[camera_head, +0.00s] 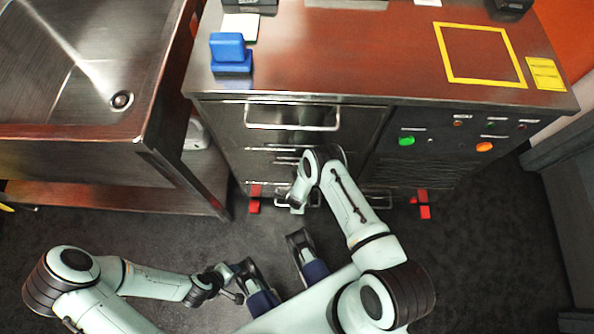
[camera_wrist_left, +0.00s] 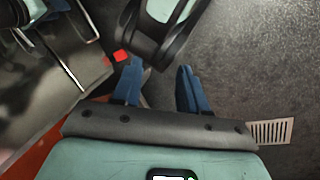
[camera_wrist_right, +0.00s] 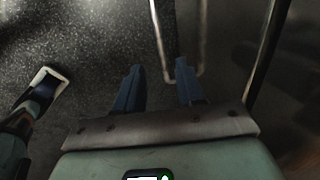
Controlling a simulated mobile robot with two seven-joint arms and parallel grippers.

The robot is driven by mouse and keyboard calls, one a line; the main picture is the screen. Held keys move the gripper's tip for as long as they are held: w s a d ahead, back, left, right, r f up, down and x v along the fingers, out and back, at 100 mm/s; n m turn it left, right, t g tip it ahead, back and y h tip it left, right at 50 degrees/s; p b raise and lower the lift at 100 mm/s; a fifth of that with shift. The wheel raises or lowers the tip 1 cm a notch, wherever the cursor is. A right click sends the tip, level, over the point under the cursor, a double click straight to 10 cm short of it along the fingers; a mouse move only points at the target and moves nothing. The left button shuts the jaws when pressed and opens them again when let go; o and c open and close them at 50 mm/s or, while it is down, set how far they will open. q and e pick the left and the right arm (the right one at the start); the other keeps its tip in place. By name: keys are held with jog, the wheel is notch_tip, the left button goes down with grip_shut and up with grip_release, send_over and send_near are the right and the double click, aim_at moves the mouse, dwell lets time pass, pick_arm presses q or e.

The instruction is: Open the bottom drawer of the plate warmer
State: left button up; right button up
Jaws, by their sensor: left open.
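The plate warmer is the steel cabinet (camera_head: 345,135) with a stack of drawers on its left side. The top drawer's bar handle (camera_head: 292,128) shows clearly; the lower drawers are partly hidden by my right arm. My right gripper (camera_head: 298,205) is low at the cabinet front, by the bottom handle. In the right wrist view, a U-shaped bar handle (camera_wrist_right: 157,35) runs down between the open blue fingers (camera_wrist_right: 160,85), nearer the right finger. I cannot tell whether they touch. The drawer looks closed. My left gripper (camera_wrist_left: 160,82) is open and empty, away from the cabinet.
A steel sink unit (camera_head: 85,155) with a lower shelf stands left of the cabinet. Red blocks (camera_head: 425,212) sit at the cabinet's foot. A blue object (camera_head: 230,52) and a yellow square outline (camera_head: 480,82) are on top. Dark floor (camera_head: 490,250) is clear at right.

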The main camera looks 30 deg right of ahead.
pick_arm(q)
jog(key=w+a+f+t+y+b, duration=0.1)
jog(key=w+a+f+t+b, duration=0.1)
jog(key=w+a+f+b, duration=0.25)
jog(key=s+f+n+g+b, duration=0.1)
jog(key=s+f+g+b, duration=0.1)
jog(key=s+f, duration=0.2)
jog(key=shift+s+f+b, duration=0.25)
jog(key=shift+f+b, duration=0.05)
jog(key=shift+f, duration=0.85)
pick_arm(e)
jog(key=shift+w+d+f, duration=0.15)
jog(key=shift+w+f, duration=0.15)
jog(key=shift+f, duration=1.35)
jog(key=shift+w+d+f, duration=0.2)
jog(key=shift+w+f, duration=0.05)
jog(key=shift+f, duration=1.45)
jog(key=shift+w+d+f, duration=0.15)
jog(key=shift+w+f, duration=0.15)
jog(key=shift+f, duration=1.35)
grip_shut()
